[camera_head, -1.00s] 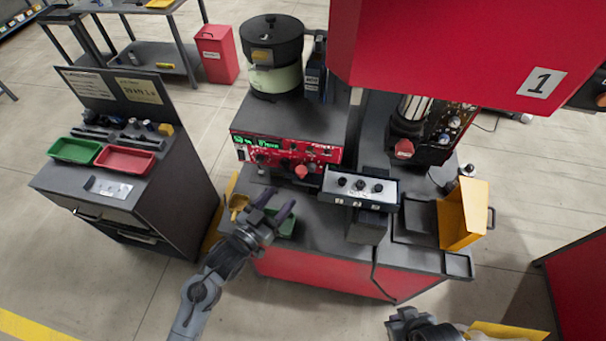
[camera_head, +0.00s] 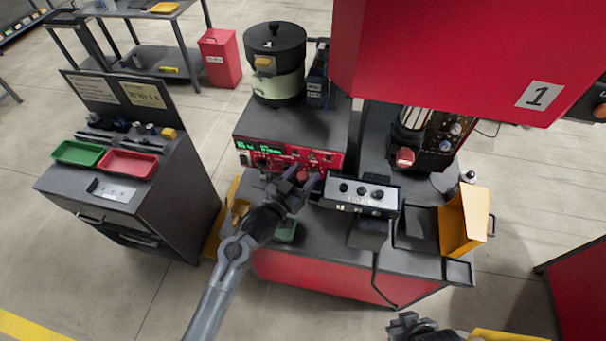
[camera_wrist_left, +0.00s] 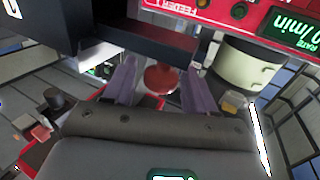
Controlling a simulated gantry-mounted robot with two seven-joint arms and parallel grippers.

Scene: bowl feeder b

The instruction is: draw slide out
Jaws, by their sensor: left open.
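The red feeder control panel (camera_head: 290,156) has a green display and dark and red knobs on its front. A round red knob (camera_head: 303,174) sits low on it; in the left wrist view a red knob (camera_wrist_left: 161,79) shows between my fingers. My left gripper (camera_head: 293,186) is open at the panel's front, its purple fingers on either side of the red knob; whether they touch it I cannot tell. I cannot clearly tell which part is the slide. My right gripper (camera_head: 412,325) is at the bottom edge, mostly cut off, away from the machine.
A grey box with dark knobs (camera_head: 361,194) stands just right of my left gripper. A small green tray (camera_head: 285,231) lies below the left wrist, partly hidden. A yellow bin (camera_head: 463,219) is at the right. The bowl feeder (camera_head: 277,85) stands behind the panel.

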